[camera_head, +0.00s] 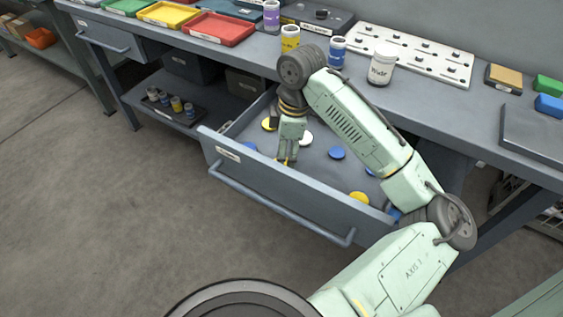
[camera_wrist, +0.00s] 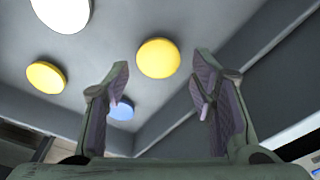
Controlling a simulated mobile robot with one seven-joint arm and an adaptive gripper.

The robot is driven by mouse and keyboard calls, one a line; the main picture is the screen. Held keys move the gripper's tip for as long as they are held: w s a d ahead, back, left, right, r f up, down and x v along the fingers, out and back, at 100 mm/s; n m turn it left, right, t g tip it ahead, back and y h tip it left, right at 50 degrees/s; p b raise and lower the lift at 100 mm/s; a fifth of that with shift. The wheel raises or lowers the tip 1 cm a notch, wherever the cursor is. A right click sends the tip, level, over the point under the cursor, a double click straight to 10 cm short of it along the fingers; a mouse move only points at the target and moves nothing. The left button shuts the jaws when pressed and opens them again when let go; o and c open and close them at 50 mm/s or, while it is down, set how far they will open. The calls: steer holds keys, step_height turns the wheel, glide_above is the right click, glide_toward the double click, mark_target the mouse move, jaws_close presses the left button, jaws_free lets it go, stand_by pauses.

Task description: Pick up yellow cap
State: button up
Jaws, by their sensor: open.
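My gripper (camera_head: 287,160) is open and reaches down into the pulled-out drawer (camera_head: 245,185). In the wrist view my gripper (camera_wrist: 160,75) has its two fingers apart with nothing held. A round yellow cap (camera_wrist: 158,58) lies on the drawer floor and shows between and just beyond the fingertips. A second yellow cap (camera_wrist: 45,77) lies to the left. In the head view one yellow cap (camera_head: 268,124) lies behind my gripper, and another yellow cap (camera_head: 358,197) lies near the drawer's front right. My gripper and arm hide part of the drawer floor.
A white cap (camera_wrist: 62,12) and a blue cap (camera_wrist: 122,111) lie near the yellow ones. Another blue cap (camera_head: 337,153) lies in mid-drawer. The drawer's walls rise around them. Above, the bench top (camera_head: 425,92) holds jars, including a white jar (camera_head: 382,66) close to my arm.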

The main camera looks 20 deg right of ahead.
steer(key=shift+w+a+f, duration=0.1)
steer(key=shift+a+f, duration=0.1)
steer(key=shift+f, duration=1.5)
steer(key=c, duration=0.6)
step_height(320, 180, up, 10)
steer(key=b, duration=0.1)
steer(key=shift+r, duration=0.1)
step_height(320, 180, up, 4)
steer(key=p, duration=0.4)
steer(key=shift+r+p, duration=0.2)
steer(key=shift+p, duration=0.2)
